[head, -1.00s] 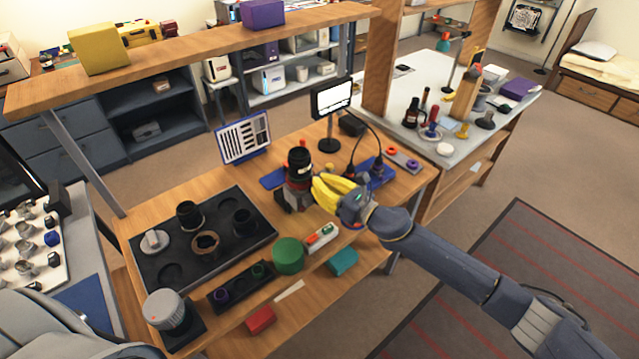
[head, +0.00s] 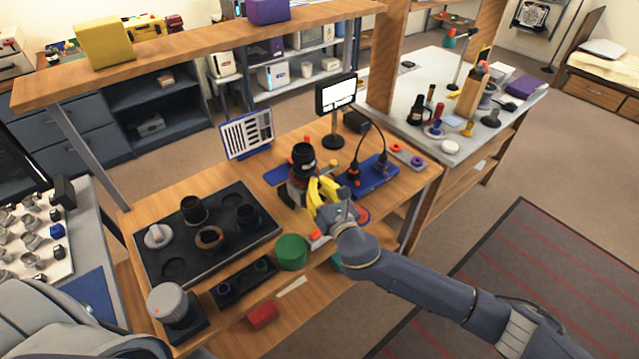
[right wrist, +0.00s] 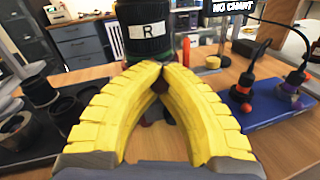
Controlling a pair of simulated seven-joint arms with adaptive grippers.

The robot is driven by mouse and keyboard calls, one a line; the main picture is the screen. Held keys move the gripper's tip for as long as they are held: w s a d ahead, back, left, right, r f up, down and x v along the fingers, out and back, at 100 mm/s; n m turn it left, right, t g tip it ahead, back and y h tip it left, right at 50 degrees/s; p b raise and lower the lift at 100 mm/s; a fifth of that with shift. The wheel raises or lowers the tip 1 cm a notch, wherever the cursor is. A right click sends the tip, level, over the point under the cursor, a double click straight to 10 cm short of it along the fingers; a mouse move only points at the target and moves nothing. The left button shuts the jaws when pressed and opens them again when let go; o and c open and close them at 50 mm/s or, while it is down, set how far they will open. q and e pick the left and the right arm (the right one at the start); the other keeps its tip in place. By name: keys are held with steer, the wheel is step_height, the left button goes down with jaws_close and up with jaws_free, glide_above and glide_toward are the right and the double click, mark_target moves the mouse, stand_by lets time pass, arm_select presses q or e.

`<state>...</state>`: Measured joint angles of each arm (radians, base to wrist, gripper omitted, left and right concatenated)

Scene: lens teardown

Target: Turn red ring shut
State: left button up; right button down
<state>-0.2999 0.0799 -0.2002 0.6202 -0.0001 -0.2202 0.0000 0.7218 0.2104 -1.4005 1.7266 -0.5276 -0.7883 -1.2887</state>
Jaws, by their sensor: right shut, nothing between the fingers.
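The black lens barrel (head: 303,158) stands upright on a dark stand on the wooden bench. In the right wrist view the barrel (right wrist: 143,35) carries a white label with an R. A dark reddish part shows just behind my fingertips there; the red ring itself is mostly hidden and I cannot trace its outline. My right gripper (head: 313,182) has yellow ribbed fingers. In the right wrist view its fingertips (right wrist: 161,68) meet in front of the lower barrel, with nothing held between them. I cannot tell whether they touch it. My left gripper is out of view.
A black tray (head: 170,235) with lens parts lies left of the barrel. A green round container (head: 291,252) stands at the front. A blue mat (head: 377,178) with cabled tools lies to the right, and a small screen (head: 336,93) stands behind.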

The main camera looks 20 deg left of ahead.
steer(key=shift+s+a+m+t+h, duration=0.3)
steer(key=shift+m+t+h, duration=0.4)
steer(key=shift+h, duration=0.25)
steer(key=shift+s+a+m+t+h, duration=0.25)
steer(key=shift+m+t+h, duration=0.25)
steer(key=shift+m+h, duration=0.45)
steer(key=shift+s+a+m+t+h, duration=0.3)
steer(key=shift+m+t+h, duration=0.35)
steer(key=shift+h, duration=0.85)
steer(key=c, duration=1.3)
jaws_free()
steer(key=shift+s, duration=0.1)
steer(key=v, duration=1.2)
steer(key=shift+m, duration=0.3)
